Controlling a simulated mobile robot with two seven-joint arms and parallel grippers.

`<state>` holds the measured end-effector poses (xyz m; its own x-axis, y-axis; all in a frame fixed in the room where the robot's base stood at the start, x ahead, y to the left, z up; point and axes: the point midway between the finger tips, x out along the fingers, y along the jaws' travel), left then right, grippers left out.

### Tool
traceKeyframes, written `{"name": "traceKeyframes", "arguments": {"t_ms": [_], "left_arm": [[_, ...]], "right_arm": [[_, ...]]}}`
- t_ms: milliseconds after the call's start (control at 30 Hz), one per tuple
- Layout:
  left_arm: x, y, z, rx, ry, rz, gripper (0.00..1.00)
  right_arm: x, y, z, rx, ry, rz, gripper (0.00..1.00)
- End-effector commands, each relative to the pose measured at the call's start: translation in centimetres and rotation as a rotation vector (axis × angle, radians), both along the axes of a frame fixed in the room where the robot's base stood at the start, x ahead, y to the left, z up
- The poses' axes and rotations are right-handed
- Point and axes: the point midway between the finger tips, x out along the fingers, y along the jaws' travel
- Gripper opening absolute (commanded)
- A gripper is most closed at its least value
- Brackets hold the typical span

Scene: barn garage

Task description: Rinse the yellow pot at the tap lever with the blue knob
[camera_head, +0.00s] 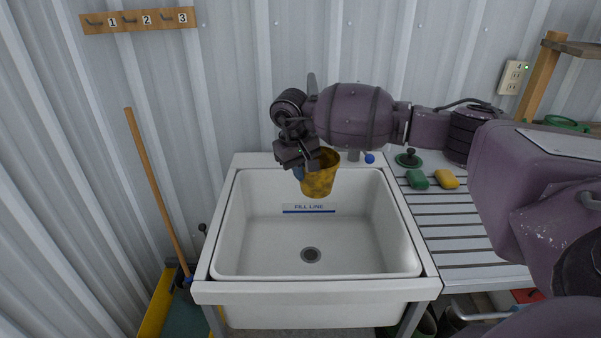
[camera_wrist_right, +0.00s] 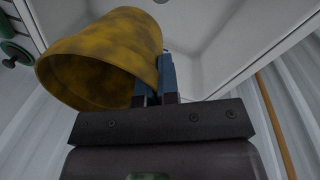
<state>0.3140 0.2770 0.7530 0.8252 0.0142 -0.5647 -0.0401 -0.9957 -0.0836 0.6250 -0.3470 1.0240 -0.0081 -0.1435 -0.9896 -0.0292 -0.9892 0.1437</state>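The yellow pot (camera_head: 320,178), mottled with dark stains, hangs over the back part of the white sink (camera_head: 230,262). My right gripper (camera_head: 300,173) is shut on the pot's wall at its left side. In the right wrist view the blue fingers (camera_wrist_right: 160,78) sit close together at the edge of the pot (camera_wrist_right: 105,55). The blue knob (camera_head: 370,158) shows behind the sink, right of the pot. The tap's spout and most of its lever are hidden behind my right arm and the pot. My left gripper is not in view.
A wooden handle (camera_head: 157,190) leans on the wall at left.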

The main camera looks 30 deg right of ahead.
Motion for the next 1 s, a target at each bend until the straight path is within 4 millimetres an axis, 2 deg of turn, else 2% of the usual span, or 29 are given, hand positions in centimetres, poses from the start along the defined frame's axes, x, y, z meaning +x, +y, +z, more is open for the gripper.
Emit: {"name": "traceKeyframes", "arguments": {"t_ms": [533,1000], "left_arm": [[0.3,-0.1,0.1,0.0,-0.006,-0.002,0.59],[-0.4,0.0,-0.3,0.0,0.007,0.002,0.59]], "right_arm": [[-0.1,-0.3,0.0,0.0,0.0,-0.001,0.0],[-0.4,-1.2,0.0,0.0,0.0,0.0,0.0]]}}
